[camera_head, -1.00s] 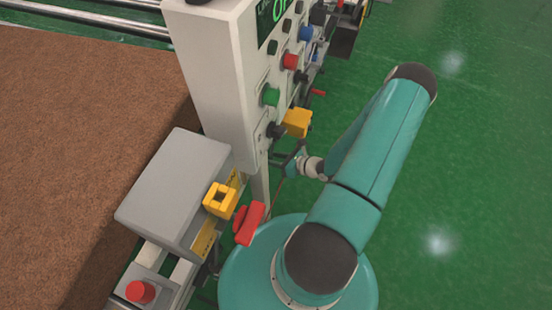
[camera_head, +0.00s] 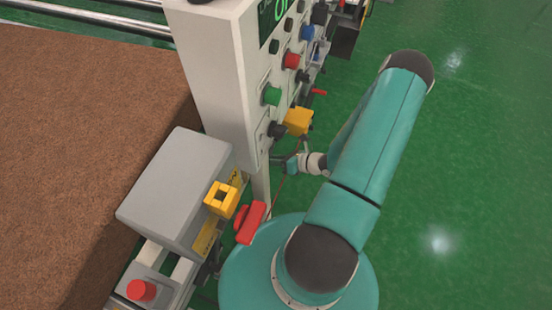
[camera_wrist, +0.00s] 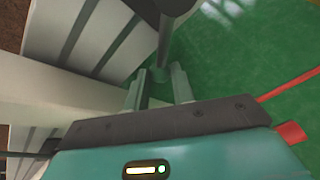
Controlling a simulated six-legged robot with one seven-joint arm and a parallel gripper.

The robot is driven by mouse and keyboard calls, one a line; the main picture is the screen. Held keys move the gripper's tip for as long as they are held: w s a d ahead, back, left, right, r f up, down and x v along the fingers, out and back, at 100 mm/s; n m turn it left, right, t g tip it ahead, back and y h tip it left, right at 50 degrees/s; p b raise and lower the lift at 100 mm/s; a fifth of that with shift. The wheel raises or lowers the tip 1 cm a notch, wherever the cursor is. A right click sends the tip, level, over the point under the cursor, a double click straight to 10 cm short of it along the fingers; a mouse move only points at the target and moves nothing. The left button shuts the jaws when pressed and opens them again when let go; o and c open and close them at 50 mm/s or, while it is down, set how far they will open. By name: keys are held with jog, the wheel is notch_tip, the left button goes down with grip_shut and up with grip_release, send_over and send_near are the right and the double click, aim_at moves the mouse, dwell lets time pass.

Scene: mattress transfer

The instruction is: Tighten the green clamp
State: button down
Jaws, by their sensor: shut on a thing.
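In the wrist view, my gripper's (camera_wrist: 158,88) two pale fingers are closed in on the lower end of a dark grey rod (camera_wrist: 165,42). A small dark green patch shows between the fingertips; I take it for the green clamp (camera_wrist: 159,75), though it blends with the green floor. The rod widens into a dark body at the top edge. In the head view, my gripper (camera_head: 287,163) is just below the yellow box (camera_head: 298,121) on the panel post's right side. The grip itself is too small to make out there.
A white control post (camera_head: 222,75) carries green, red and blue knobs. A grey box (camera_head: 172,190) with a yellow square handle (camera_head: 221,199) and a red handle (camera_head: 251,222) stand nearby. A brown mattress (camera_head: 85,160) lies at the left. Green floor at right is clear.

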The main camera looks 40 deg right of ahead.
notch_tip(320, 180, up, 7)
jog(key=a+m+g+y, duration=0.1)
jog(key=m+y, duration=0.3)
jog(key=m, duration=0.3)
jog(key=shift+s+y, duration=0.3)
jog(key=shift+s, duration=0.05)
jog(key=c, duration=1.2)
grip_release()
jog(key=v, duration=1.3)
jog(key=shift+s+d+r, duration=0.1)
jog(key=shift+d+r, duration=0.05)
jog(key=shift+d, duration=0.2)
